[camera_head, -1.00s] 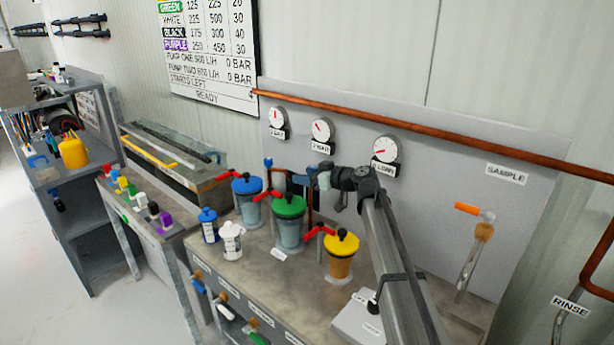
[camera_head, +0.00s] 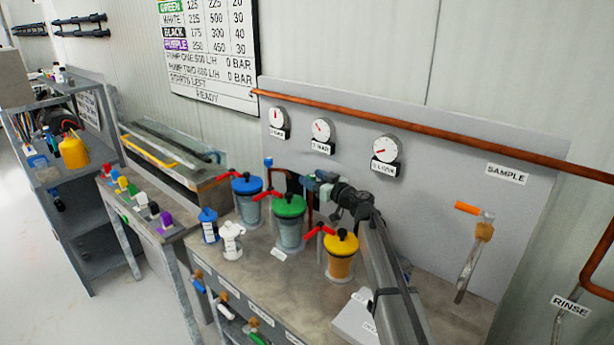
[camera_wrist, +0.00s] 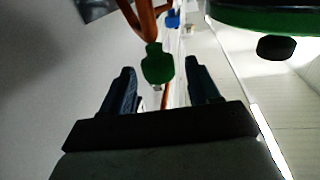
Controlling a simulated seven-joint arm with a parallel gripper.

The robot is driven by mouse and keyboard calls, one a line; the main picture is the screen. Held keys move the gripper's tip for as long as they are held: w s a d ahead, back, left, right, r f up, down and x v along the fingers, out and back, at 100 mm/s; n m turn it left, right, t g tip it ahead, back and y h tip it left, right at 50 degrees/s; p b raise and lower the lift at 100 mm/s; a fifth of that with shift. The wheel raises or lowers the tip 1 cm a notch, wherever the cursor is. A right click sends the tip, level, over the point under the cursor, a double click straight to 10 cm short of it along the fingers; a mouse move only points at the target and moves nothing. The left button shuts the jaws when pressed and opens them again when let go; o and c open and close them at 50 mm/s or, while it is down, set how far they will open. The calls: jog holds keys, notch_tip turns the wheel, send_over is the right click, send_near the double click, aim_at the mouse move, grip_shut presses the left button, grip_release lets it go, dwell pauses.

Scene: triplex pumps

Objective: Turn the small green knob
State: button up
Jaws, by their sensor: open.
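The small green knob (camera_wrist: 157,65) shows in the wrist view as a flat green piece on a copper-coloured pipe. It lies ahead of my gripper (camera_wrist: 157,85), in line with the gap between the dark fingers. The fingers are open, one on each side of that line. I cannot tell whether they touch the knob. In the head view my gripper (camera_head: 306,181) is behind the green-lidded pot, near the copper pipes by the back panel. I cannot clearly make out the small knob there.
The green-lidded pot (camera_head: 289,221) stands close to my gripper, with a blue-lidded pot (camera_head: 247,202) to its left and a yellow-lidded pot (camera_head: 341,257) to its right. Red handles join the pots. Dial gauges (camera_head: 386,149) hang on the back panel above.

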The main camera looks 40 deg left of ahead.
jog(key=shift+w+a, duration=0.15)
jog(key=shift+a, duration=0.7)
jog(key=shift+w+a, duration=0.1)
jog(key=shift+a, duration=0.7)
jog(key=shift+c, duration=0.2)
